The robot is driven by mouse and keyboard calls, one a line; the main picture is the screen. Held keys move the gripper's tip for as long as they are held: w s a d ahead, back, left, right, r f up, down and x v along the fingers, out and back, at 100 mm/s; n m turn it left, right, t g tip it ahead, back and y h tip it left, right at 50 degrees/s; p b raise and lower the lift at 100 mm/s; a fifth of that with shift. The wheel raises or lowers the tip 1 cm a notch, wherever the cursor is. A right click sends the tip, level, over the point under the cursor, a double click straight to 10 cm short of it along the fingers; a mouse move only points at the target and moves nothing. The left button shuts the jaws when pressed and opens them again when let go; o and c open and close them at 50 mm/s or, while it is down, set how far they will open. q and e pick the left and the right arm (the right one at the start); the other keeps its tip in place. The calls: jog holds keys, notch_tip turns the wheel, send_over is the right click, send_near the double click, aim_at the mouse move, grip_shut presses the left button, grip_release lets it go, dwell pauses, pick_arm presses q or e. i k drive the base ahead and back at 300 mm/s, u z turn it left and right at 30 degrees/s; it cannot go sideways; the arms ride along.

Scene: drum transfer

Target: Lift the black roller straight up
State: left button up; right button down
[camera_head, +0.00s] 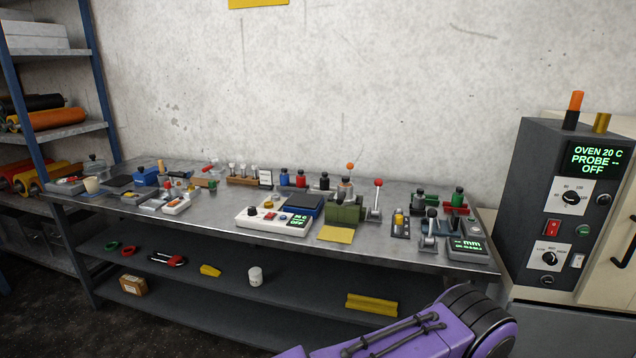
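The black roller (38,103) lies on its side on a shelf of the blue-post rack at the far left. An orange roller (52,119) lies in front of it on the same shelf and hides part of it. The left end of the black roller is at the picture's edge. Neither of my grippers shows in the head view.
A blue rack post (88,72) stands to the right of the rollers. More rollers, red and yellow (38,178), lie on the shelf below. A long metal bench (395,257) full of small tools runs to the right, up to a grey oven control box (532,195).

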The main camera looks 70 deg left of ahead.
aim_at(324, 182)
jog(key=u, duration=0.65)
jog(key=i, duration=1.4)
jog(key=u, duration=1.65)
jog(key=i, duration=0.6)
jog(key=u, duration=0.5)
